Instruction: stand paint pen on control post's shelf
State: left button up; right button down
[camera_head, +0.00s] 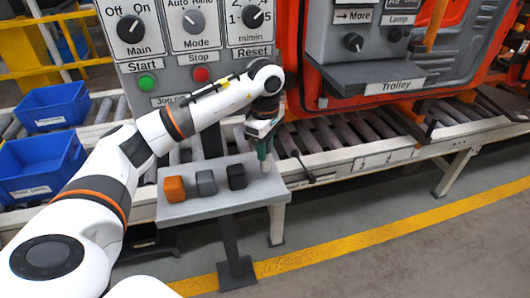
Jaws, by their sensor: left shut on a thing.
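My left gripper (262,128) points down over the back right part of the control post's shelf (222,205). It is shut on the paint pen (262,151), a small, roughly upright thing with a dark teal part below the fingers. I cannot tell whether the pen's lower end touches the shelf. The shelf is a light grey plate on a dark post with a foot on the floor. My right gripper is not in view.
An orange block (174,189), a grey block (206,183) and a black block (236,177) stand in a row on the shelf, left of the pen. The control panel (182,45) rises behind. A roller conveyor (345,133) and blue bins (40,165) lie beyond.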

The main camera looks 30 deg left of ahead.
pick_arm(q)
notch_tip(320, 180, down, 2)
jog(key=shift+f+p, duration=0.15)
jog(key=shift+p, duration=0.2)
jog(key=shift+f, duration=0.35)
jog(key=o, duration=1)
jog(key=shift+c, duration=0.2)
jog(key=shift+r, duration=0.2)
notch_tip(320, 180, up, 8)
jog(key=shift+f+b, duration=0.25)
jog(key=shift+b, duration=0.5)
